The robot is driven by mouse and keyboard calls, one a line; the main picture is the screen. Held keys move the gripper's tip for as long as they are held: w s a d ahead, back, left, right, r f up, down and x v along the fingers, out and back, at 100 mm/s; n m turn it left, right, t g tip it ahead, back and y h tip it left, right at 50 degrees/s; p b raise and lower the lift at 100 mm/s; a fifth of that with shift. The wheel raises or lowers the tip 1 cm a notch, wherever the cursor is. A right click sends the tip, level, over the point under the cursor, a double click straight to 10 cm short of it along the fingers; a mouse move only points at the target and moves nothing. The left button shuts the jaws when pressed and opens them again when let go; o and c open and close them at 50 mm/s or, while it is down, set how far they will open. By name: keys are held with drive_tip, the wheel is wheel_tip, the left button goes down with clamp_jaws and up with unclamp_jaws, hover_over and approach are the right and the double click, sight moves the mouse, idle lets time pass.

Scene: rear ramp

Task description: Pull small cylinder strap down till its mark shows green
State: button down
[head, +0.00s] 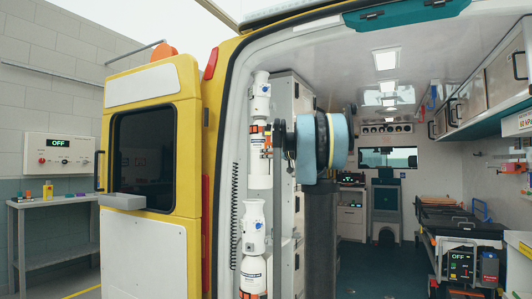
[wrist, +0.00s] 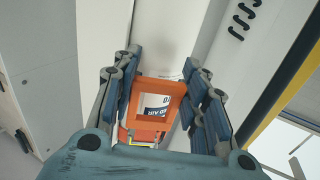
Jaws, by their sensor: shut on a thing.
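Two white cylinders stand one above the other inside the left edge of the rear doorway. The upper cylinder (head: 259,166) has an orange strap (head: 256,129) around it. In the wrist view an orange frame-shaped handle (wrist: 158,88) sits between the fingers of my gripper (wrist: 161,72), which is shut on it. A white label with dark lettering (wrist: 157,102) shows through the handle. A small yellow-green patch (wrist: 130,138) shows below it; I cannot tell whether this is the mark. In the head view my gripper (head: 269,138) is at the upper cylinder's right side.
The lower cylinder (head: 254,242) stands directly below. A yellow rear door (head: 152,180) is open at the left, with a black coiled cord (head: 234,215) near the door frame. A stretcher (head: 455,222) stands at the right. The vehicle's middle aisle looks clear.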

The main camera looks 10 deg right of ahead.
drive_tip(key=shift+f, duration=1.4)
drive_tip(key=c, duration=1)
unclamp_jaws()
drive_tip(key=shift+w+d, duration=0.1)
drive_tip(key=shift+c, duration=0.2)
drive_tip(key=v, duration=1.2)
